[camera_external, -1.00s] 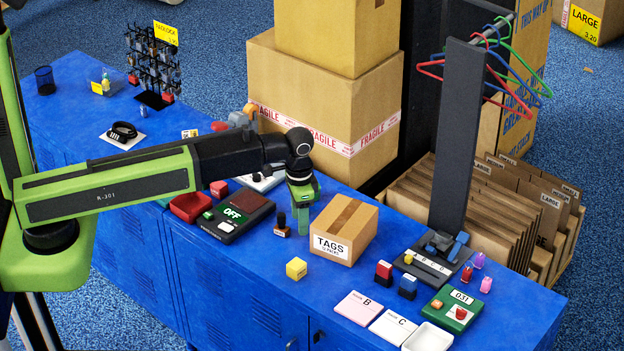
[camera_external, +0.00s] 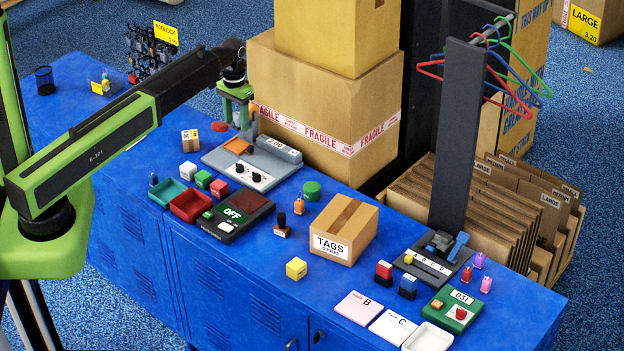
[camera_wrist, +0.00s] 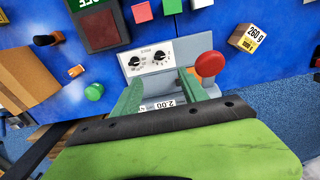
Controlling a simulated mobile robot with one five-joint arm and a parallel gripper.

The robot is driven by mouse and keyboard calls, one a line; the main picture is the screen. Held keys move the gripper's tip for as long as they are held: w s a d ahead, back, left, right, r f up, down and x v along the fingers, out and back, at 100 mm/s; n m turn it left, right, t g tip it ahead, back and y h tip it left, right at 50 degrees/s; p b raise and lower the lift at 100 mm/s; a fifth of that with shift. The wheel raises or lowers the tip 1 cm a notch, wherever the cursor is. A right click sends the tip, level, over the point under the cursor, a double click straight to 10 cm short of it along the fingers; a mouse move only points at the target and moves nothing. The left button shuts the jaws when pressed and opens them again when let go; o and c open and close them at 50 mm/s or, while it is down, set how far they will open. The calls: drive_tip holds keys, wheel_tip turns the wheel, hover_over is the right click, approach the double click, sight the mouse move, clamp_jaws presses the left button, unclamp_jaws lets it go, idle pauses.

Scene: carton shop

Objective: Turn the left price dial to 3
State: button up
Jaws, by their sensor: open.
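The grey price machine (camera_external: 225,160) stands on the blue counter. Its white front panel has two black dials, the left dial (camera_external: 240,168) and the right dial (camera_external: 255,178). A display on it reads 2.00. In the wrist view, turned around, both dials show: the left one (camera_wrist: 161,57) at right and the right one (camera_wrist: 134,61) at left. Their exact settings are too small to read. My gripper (camera_external: 237,118) is open and empty above the back of the machine, apart from the dials. Its green fingers (camera_wrist: 160,78) straddle the display in the wrist view.
A red round knob (camera_wrist: 209,64) rises beside my right finger in the wrist view. A green cylinder (camera_external: 312,190), an orange bottle (camera_external: 299,204) and a stamp stand right of the machine. Red and teal trays lie in front. Stacked cartons (camera_external: 330,110) stand behind.

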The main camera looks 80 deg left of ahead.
sight(240, 164)
wheel_tip(240, 164, down, 16)
drive_tip(key=b, duration=1.4)
drive_tip(key=shift+r, duration=0.25)
drive_tip(key=shift+r, duration=0.15)
drive_tip(key=shift+c, duration=0.3)
clamp_jaws()
